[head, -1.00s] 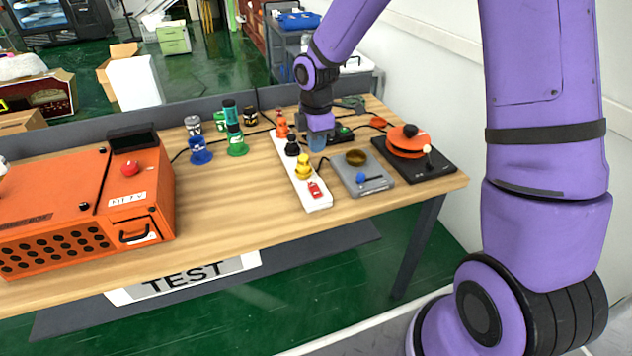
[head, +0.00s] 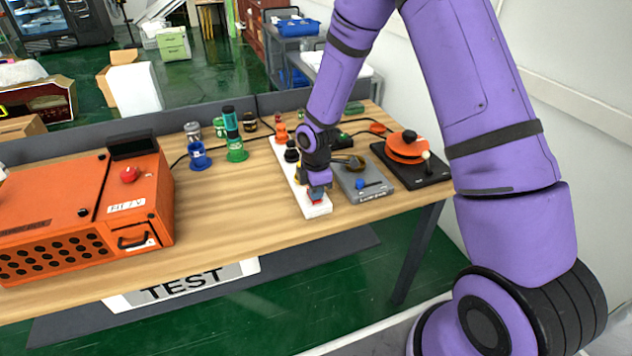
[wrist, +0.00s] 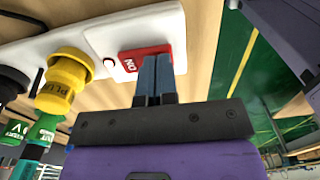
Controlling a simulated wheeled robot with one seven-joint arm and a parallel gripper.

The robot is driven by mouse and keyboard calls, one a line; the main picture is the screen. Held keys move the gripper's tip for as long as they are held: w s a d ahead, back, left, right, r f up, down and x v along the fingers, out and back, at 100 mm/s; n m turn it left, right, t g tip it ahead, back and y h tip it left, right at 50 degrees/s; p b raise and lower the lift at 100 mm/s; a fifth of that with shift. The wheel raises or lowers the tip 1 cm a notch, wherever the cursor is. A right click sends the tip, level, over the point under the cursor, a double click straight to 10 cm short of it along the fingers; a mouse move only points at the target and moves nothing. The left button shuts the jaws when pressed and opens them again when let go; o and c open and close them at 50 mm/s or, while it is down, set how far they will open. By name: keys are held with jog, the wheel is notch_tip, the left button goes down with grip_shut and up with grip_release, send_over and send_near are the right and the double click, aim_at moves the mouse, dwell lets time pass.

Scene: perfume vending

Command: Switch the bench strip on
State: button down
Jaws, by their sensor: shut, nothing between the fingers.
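The bench strip (head: 318,211) is a long white power strip on the wooden bench, with its near end toward the front edge. In the wrist view the strip (wrist: 90,32) fills the upper part. Its red rocker switch (wrist: 150,53) is marked "NO" as seen there, with a small red round spot beside it. My gripper (head: 316,196) is over the near end of the strip, its fingers shut and empty. In the wrist view the gripper tips (wrist: 157,62) are at the red switch, overlapping it; whether they press it I cannot tell. The arm hides part of the strip.
A yellow plug (wrist: 65,78) sits in the strip beside my gripper, with a black plug (head: 291,151) farther back. A grey scale (head: 372,188) and an orange device on a black base (head: 415,172) stand right.

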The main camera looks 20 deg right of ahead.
jog(key=shift+f, duration=0.2)
jog(key=shift+s+f, duration=0.1)
jog(key=shift+f, duration=0.1)
dwell(0.4)
jog(key=shift+w+r, duration=0.35)
jog(key=shift+w, duration=0.4)
jog(key=shift+r, duration=0.1)
